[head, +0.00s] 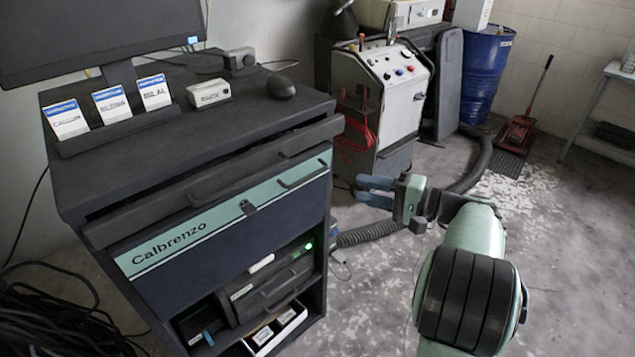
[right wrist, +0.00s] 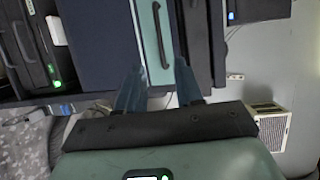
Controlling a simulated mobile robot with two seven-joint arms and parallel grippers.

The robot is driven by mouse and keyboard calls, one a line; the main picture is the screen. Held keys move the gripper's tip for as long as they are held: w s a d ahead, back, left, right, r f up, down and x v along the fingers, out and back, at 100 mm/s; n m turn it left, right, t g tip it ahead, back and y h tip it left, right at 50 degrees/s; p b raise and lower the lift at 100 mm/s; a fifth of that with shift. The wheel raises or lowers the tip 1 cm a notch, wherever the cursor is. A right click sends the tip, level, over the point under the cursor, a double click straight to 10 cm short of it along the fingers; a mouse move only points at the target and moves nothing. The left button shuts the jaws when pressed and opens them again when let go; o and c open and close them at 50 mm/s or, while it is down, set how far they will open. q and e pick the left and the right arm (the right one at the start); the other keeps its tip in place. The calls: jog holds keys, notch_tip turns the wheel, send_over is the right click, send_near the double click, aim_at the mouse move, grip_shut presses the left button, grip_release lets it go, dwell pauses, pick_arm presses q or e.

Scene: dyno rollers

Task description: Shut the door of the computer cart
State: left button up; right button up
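The dark computer cart (head: 95,190) stands at the left in the head view. Its front has a dark blue panel (head: 240,245) with a teal "Calbrenzo" strip (head: 190,235), a latch and a dark handle (head: 303,177). The compartment below it is uncovered. I cannot tell which part is the door's free edge. The right wrist view shows the blue panel (right wrist: 95,40), the teal strip (right wrist: 145,25) and the handle (right wrist: 162,38). My right gripper (head: 362,190) is open and empty, just right of the cart's front; its blue fingers (right wrist: 160,88) point toward the strip. My left gripper is out of view.
A printer (head: 270,290) with a green light sits in the lower compartment. A monitor (head: 100,35), boxes and a mouse (head: 281,86) are on top. A white machine (head: 385,95) with a hose stands behind. Cables (head: 60,320) lie at left.

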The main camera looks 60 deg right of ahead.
aim_at(311, 177)
jog(key=w+a+f, duration=0.1)
jog(key=w, duration=1)
jog(key=shift+w+a+b, duration=0.3)
jog(key=shift+w+b, duration=0.1)
jog(key=shift+f, duration=0.1)
grip_shut()
dwell(0.7)
